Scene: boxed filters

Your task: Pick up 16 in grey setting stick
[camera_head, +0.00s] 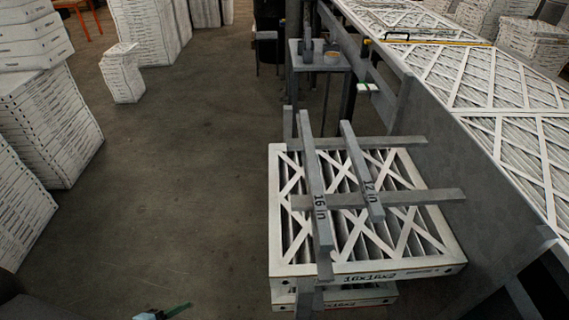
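The grey setting stick marked "16 in" (313,180) lies lengthwise on two grey crossbars above a filter. Its near end points towards me, and no gripper touches it. A shorter grey stick marked "12 in" (358,165) lies to its right on the same crossbars. A small part with a green strip, seemingly the tip of my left gripper (165,313), shows at the bottom edge, well left of and nearer than the sticks. Most of it is cut off, so its opening cannot be seen. My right gripper is not in view.
White-framed filters marked "16x16x2" (367,277) are stacked under the crossbars (430,196). A long grey bench with filters (500,75) borders the right side. White box stacks (45,125) stand at the left. The floor (185,170) between is clear.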

